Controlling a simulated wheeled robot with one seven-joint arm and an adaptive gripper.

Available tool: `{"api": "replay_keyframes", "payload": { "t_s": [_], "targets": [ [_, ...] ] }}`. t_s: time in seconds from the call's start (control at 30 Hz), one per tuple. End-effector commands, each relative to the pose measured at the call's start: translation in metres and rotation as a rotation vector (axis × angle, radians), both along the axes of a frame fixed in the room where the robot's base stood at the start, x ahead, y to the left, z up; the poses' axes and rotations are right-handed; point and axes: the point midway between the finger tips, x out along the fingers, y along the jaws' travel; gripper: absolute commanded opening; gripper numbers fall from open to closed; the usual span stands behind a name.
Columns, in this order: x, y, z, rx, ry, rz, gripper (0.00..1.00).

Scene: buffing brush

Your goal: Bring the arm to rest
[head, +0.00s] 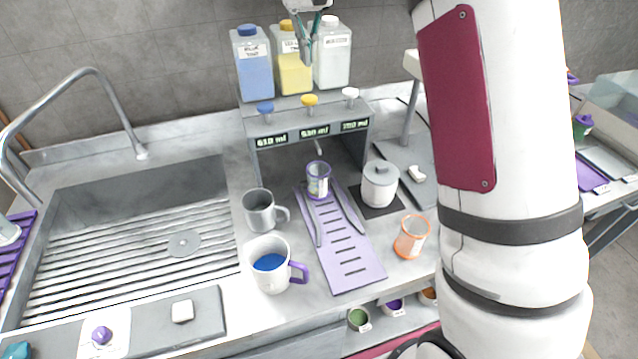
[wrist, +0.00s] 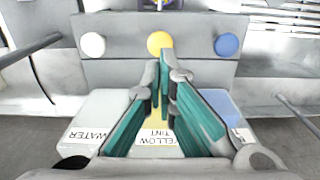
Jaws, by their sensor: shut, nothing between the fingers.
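My gripper (head: 311,40) is at the top of the head view, in front of the bottles on the dispenser. In the wrist view my gripper (wrist: 164,62) has its teal fingers together at the tips, with nothing held. It is in front of the yellow tint bottle (head: 294,72) and above the yellow knob (wrist: 160,42). My white arm with a dark red panel fills the right of the head view and hides part of the counter.
The dispenser (head: 307,107) carries blue, yellow and white bottles. A purple-rimmed cup (head: 318,180) stands below it on a lilac slotted tray (head: 350,262). A grey mug (head: 260,211), a mug of blue liquid (head: 268,278), a lidded pot (head: 380,187) and an orange-rimmed cup (head: 411,238) stand around.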

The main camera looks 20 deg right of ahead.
Motion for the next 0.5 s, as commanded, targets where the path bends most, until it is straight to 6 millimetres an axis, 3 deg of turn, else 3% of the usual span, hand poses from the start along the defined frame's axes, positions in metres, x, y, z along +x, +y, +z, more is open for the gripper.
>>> {"api": "replay_keyframes", "payload": {
  "t_s": [0.37,0.5],
  "targets": [
    [0.0001,0.0,0.0,0.0,-0.001,0.0,0.0],
    [-0.0086,-0.0004,0.009,0.001,-0.016,-0.001,0.0]
  ]
}}
